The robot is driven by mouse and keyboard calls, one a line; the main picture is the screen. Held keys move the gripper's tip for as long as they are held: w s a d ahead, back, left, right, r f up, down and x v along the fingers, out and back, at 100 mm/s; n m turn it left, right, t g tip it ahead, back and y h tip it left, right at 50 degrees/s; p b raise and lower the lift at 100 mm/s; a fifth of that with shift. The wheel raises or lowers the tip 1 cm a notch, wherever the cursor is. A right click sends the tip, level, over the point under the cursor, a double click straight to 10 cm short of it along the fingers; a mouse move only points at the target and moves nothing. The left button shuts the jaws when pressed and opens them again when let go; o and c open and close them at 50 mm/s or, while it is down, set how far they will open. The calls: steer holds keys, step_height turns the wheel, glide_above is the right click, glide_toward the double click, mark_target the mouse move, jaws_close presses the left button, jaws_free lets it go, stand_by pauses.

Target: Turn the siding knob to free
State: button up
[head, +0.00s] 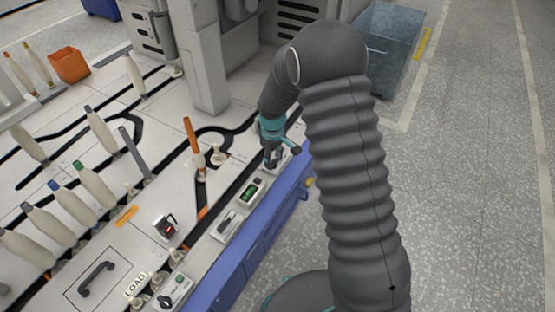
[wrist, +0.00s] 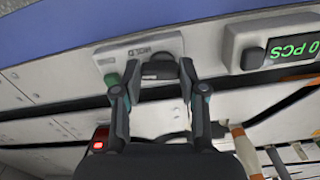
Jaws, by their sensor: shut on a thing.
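The siding knob (wrist: 160,67) is a dark, rounded knob on a pale control plate (wrist: 107,60), beside an upside-down label that looks like HOLD. My gripper (wrist: 151,80) has its two fingers on either side of the knob and is shut on it. I cannot tell which way the knob points. In the head view my gripper (head: 272,158) reaches down to the plate at the far end of the blue-edged bench and hides the knob there.
A green button (wrist: 111,79) sits by my left finger. A counter box (wrist: 295,50) with green digits stands close by, also in the head view (head: 250,193). A red-lit sensor (head: 167,228), an orange-tipped bobbin (head: 193,140) and several pale bobbins stand on the bench.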

mark_target(273, 161)
steer(key=shift+s+f+n, duration=0.2)
steer(key=shift+s+n, duration=0.05)
steer(key=shift+n, duration=0.65)
steer(key=shift+a, duration=0.1)
steer(key=o, duration=1.1)
steer(key=shift+a, duration=0.15)
steer(key=shift+o, duration=0.2)
steer(key=shift+w+r, duration=0.1)
steer(key=shift+r, duration=0.1)
steer(key=shift+w+r, duration=0.1)
steer(key=shift+r, duration=0.1)
step_height(273, 161, up, 11)
steer(key=shift+r, duration=0.2)
